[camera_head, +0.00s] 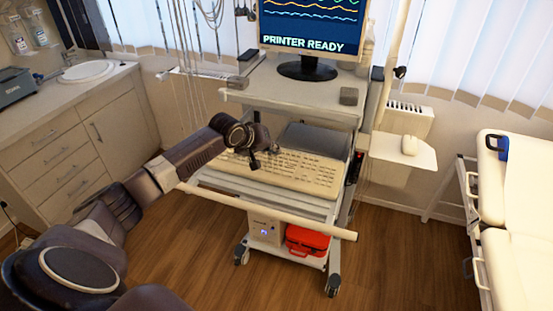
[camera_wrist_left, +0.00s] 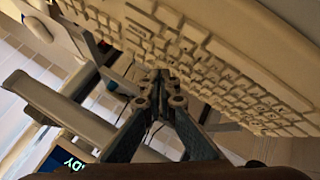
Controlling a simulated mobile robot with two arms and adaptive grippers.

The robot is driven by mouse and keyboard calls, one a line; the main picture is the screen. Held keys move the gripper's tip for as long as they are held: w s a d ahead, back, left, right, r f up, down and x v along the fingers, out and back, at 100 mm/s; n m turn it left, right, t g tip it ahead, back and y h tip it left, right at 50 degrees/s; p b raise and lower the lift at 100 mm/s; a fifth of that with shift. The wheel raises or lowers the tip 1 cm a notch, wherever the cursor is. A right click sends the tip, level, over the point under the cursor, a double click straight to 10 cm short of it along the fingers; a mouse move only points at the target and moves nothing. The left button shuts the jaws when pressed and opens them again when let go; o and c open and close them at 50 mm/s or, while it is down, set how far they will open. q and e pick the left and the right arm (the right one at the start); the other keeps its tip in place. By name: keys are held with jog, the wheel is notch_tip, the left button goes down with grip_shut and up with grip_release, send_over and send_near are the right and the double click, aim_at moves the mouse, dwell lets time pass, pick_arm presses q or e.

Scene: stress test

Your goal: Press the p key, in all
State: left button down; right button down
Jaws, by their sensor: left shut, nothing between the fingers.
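The beige keyboard (camera_head: 300,172) lies on the cart's pull-out shelf. My left gripper (camera_head: 255,161) is over the left part of the keyboard in the head view, pointing down. In the left wrist view, the shut fingers (camera_wrist_left: 163,78) have their tips over or at the keys of the keyboard (camera_wrist_left: 225,75), with nothing between them. I cannot tell whether the tips touch a key. The key letters are too small to read, so the p key cannot be made out. My right gripper is out of view.
A monitor (camera_head: 312,30) above the keyboard reads "PRINTER READY". A mouse (camera_head: 409,145) rests on a side shelf (camera_head: 400,158) at the right. A white bar (camera_head: 265,212) runs along the cart's front. A red case (camera_head: 306,240) sits low in the cart. A bed (camera_head: 515,240) stands at the far right.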

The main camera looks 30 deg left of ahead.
pick_arm(q)
jog(key=shift+f, duration=0.1)
jog(key=shift+f, duration=0.3)
jog(key=shift+f, duration=0.4)
dwell(0.8)
jog(key=shift+r+p, duration=0.85)
jog(key=shift+p, duration=0.3)
